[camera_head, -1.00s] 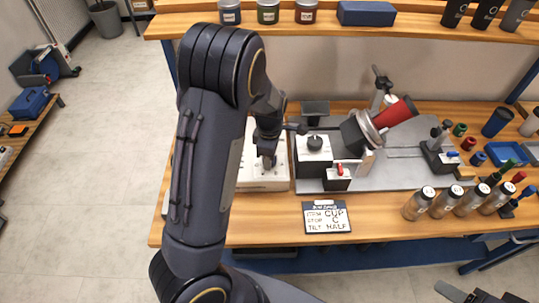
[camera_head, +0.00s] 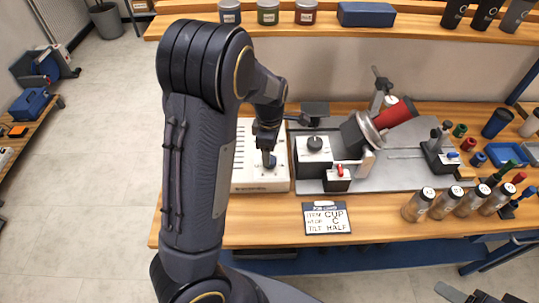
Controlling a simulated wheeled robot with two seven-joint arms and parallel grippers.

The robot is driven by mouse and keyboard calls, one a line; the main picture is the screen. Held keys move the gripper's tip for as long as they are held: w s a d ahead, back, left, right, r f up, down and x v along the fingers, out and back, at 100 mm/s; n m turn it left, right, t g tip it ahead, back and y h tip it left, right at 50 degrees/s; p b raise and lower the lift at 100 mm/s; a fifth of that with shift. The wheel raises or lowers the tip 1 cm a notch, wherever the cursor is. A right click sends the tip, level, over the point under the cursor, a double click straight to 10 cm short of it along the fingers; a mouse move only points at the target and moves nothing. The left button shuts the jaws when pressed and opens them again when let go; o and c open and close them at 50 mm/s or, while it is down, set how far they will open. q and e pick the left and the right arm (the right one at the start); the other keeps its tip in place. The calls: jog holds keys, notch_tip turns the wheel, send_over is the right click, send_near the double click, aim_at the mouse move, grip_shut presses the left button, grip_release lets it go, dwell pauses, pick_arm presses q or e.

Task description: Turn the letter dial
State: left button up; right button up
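A white panel box (camera_head: 244,178) stands on the bench, with a column of dark marks on its left part. A small dark round knob (camera_head: 269,166) sits on it, partly covered by my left gripper (camera_head: 267,156). The gripper points down at this knob, its fingers at or just over it; whether they are closed on it I cannot tell. A second dark dial (camera_head: 314,143) tops the white-faced block to the right. My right gripper (camera_head: 480,296) shows at the bottom right edge, fingers apart and empty, clear of the bench.
A red cup (camera_head: 394,113) is held tilted in a grey fixture right of the second dial. A red switch (camera_head: 340,170) is on the front block. Several labelled jars stand at the bench's front right.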

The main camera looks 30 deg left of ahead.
pick_arm(q)
jog(key=shift+r, duration=1.95)
notch_tip(320, 180, up, 7)
jog(key=p, duration=0.7)
jog(key=shift+s, duration=0.1)
